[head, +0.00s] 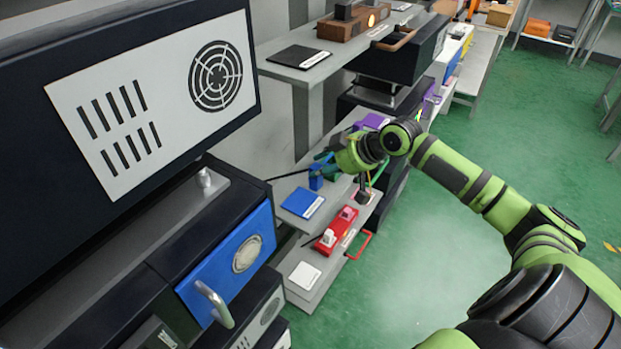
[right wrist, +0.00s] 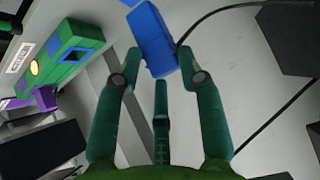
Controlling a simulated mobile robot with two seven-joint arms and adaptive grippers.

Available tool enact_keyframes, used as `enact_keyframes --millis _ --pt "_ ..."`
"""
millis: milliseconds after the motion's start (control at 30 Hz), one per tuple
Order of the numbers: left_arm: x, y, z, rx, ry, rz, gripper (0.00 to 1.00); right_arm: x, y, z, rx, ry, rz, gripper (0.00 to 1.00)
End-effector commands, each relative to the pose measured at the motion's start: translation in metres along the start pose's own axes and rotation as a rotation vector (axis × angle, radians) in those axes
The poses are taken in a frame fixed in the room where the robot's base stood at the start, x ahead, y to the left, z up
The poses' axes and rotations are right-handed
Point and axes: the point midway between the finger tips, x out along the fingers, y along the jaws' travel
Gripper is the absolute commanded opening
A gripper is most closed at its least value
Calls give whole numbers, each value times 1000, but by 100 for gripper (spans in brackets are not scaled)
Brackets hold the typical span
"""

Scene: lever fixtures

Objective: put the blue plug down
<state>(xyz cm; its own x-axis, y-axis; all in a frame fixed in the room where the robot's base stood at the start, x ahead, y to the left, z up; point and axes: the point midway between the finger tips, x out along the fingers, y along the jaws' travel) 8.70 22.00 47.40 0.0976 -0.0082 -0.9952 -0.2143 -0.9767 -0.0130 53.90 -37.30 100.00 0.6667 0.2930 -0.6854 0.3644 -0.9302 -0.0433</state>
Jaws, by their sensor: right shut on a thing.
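The blue plug (head: 316,182) is a small block with a black cable trailing to the left. My right gripper (head: 326,168) is shut on it. In the right wrist view the plug (right wrist: 153,38) is pinched between the green fingertips (right wrist: 158,68). In the head view it appears just beyond the blue pad (head: 302,204), which has a white label and lies on the grey shelf. I cannot tell whether the plug touches the shelf. My left gripper is not in view.
A green socket block (right wrist: 70,50) shows in the wrist view. A dark cabinet with a blue door (head: 232,258) stands left. Green floor is clear at right.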

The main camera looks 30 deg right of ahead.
Motion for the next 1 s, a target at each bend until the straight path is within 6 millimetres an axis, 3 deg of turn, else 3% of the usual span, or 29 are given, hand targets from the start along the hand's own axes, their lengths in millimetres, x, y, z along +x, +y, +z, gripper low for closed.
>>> enact_keyframes --millis 100,267,533,1000 --pt "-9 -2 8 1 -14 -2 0 22 -5 -8 4 3 -4 6" --pt "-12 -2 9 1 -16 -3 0 38 -7 -9 0 0 -3 6" --pt "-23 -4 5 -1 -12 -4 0 62 -6 16 3 -4 -2 6" --pt "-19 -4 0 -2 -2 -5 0 70 -5 25 -1 -3 -1 6"
